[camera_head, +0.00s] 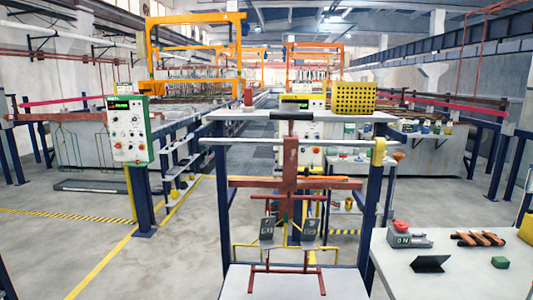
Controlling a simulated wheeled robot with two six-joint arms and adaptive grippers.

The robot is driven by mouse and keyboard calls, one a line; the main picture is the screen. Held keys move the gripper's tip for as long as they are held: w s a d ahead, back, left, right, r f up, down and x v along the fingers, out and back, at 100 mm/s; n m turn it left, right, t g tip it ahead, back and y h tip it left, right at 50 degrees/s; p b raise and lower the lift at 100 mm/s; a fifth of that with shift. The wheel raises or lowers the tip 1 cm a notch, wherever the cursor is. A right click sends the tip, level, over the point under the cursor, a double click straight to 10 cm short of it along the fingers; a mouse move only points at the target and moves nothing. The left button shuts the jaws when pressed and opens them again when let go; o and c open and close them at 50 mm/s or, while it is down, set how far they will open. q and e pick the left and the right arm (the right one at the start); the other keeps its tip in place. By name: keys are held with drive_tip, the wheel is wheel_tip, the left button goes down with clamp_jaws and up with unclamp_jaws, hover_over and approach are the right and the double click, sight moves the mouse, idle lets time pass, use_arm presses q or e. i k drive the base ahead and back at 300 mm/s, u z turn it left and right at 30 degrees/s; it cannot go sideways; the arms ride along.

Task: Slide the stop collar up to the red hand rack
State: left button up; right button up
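The red hand rack (290,165) is upright at the middle of the white horizontal rail (240,141), with a black handle (292,116) above it. Two dark pieces, a left one (267,228) and a right one (310,230), show low on the rack among yellow hooks. A yellow collar (379,151), which looks like the stop collar, sits around the rail near its right end, beside the blue post. A clear length of rail separates the collar from the rack. Neither of my grippers is in view.
A yellow perforated basket (348,97) stands on the shelf above the rail. A control box (128,130) stands at left.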

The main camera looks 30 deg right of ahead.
sight(377, 157)
drive_tip(key=z, duration=1.2)
